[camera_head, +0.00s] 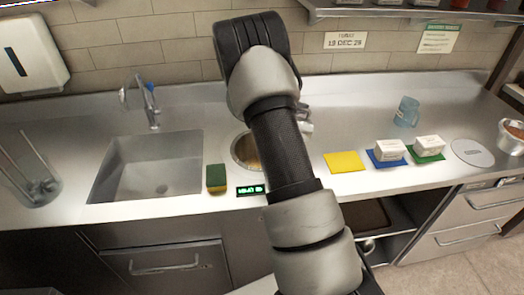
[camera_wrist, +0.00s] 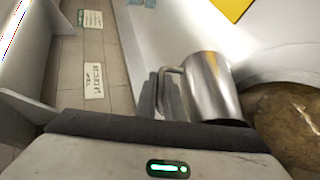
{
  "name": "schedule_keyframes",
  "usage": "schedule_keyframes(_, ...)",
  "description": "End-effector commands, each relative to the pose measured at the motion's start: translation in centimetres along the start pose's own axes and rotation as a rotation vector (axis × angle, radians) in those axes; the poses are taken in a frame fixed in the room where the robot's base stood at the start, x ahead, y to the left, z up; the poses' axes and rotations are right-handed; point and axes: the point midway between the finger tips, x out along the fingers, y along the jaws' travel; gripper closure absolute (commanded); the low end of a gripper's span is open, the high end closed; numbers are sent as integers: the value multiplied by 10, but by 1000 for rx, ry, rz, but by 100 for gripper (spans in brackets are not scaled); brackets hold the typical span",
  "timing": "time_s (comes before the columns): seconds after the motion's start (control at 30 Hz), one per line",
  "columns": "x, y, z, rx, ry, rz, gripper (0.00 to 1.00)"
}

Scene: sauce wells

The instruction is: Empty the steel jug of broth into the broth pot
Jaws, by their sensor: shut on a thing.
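The steel jug (camera_wrist: 212,85) is large in the wrist view. My gripper (camera_wrist: 160,95) is shut on its handle at the jug's left. The jug looks tipped over, one end toward the bottom of the picture; its inside and contents are hidden. Beside it on the right is the round broth pot (camera_wrist: 285,120), holding brown liquid. No falling stream shows. In the head view, the pot (camera_head: 241,152) is set in the counter, partly covered by my arm, with a small green-lit display (camera_head: 251,190) in front. My gripper is mostly hidden behind my arm there.
A sink (camera_head: 150,165) and sponge (camera_head: 216,178) lie left of the pot. To the right are a yellow mat (camera_head: 345,162), two white blocks (camera_head: 389,150) on coloured mats, a blue jug (camera_head: 406,112), a grey disc (camera_head: 472,152) and a small pot (camera_head: 511,140). A shelf hangs above.

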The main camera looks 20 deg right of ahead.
Motion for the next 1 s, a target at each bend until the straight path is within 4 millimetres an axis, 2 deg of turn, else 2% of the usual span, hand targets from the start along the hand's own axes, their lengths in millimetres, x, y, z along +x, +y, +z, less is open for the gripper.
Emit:
schedule_keyframes(0.5,-9,-6,-5,-41,-20,101,100)
schedule_keyframes(1.0,-28,-18,-16,-86,-40,201,100)
